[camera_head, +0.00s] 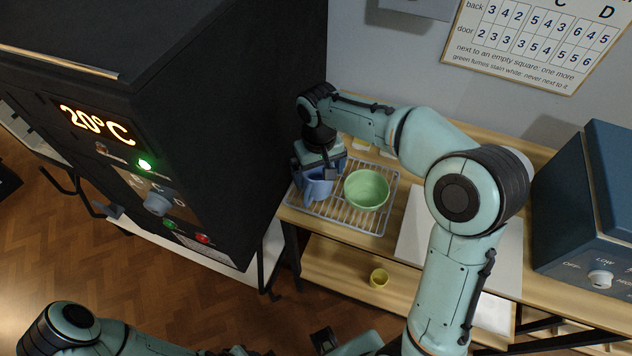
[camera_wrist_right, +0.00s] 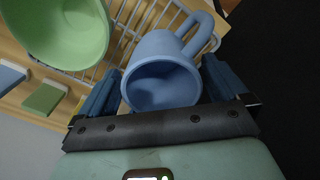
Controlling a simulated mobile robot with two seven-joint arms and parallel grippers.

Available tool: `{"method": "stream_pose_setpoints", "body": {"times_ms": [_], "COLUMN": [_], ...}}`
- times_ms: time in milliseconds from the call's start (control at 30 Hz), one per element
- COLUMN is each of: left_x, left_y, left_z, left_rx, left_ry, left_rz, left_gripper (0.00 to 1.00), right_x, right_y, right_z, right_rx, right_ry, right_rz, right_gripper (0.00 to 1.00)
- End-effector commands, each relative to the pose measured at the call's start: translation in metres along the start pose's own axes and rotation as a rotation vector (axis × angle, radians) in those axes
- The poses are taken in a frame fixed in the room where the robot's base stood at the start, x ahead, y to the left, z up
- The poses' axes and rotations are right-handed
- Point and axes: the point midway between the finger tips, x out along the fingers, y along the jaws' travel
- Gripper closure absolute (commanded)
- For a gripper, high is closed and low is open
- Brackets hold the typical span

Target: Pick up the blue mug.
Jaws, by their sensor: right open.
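The blue mug (camera_head: 316,190) stands at the left end of a wire rack (camera_head: 340,215) on the wooden table. My right gripper (camera_head: 320,172) is right over it and hides part of it in the head view. In the right wrist view the mug (camera_wrist_right: 160,72) sits between the two spread fingers of the gripper (camera_wrist_right: 160,92), its open mouth facing the camera and its handle (camera_wrist_right: 198,35) at the upper right. The fingers look open, with the mug not clamped. Parts of my left arm show at the bottom of the head view; its jaws cannot be made out.
A green bowl (camera_head: 366,189) stands on the rack close to the mug's right. The tall black kiln (camera_head: 230,130) rises close on the left. A blue-grey appliance (camera_head: 590,220) stands at the right.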

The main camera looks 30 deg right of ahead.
Motion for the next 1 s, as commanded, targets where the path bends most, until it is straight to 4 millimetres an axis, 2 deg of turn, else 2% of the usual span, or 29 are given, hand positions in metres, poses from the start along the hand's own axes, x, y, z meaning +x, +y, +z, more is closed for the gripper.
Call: {"method": "stream_pose_setpoints", "body": {"times_ms": [100, 367, 400, 533, 567, 833, 1000], "left_x": [0.002, 0.002, 0.002, 0.002, 0.002, 0.002, 0.0], "left_y": [-0.001, -0.001, -0.001, -0.001, -0.001, -0.001, 0.0], "left_z": [0.001, 0.001, 0.001, 0.001, 0.001, 0.0, 0.0], "left_rx": [0.0, 0.0, 0.0, 0.0, 0.0, 0.0, 0.0], "left_ry": [-0.001, -0.001, -0.001, -0.001, -0.001, -0.001, 0.0], "left_rz": [0.0, 0.0, 0.0, 0.0, 0.0, 0.0, 0.0], "left_gripper": [0.57, 0.57, 0.57, 0.57, 0.57, 0.57, 0.57], "right_x": [0.014, 0.016, 0.016, 0.016, 0.016, 0.014, 0.003], "right_y": [0.0, 0.0, 0.0, 0.0, 0.0, -0.001, -0.001], "right_z": [0.0, 0.0, 0.0, 0.0, 0.0, -0.001, -0.001], "right_rx": [-0.001, -0.001, -0.001, 0.0, 0.0, 0.0, 0.0], "right_ry": [-0.002, 0.001, 0.001, 0.001, 0.001, 0.003, 0.004], "right_rz": [0.001, 0.0, 0.0, 0.0, 0.0, -0.001, -0.001], "right_gripper": [0.0, 0.0, 0.06, 0.49, 0.54, 0.55, 0.55]}}
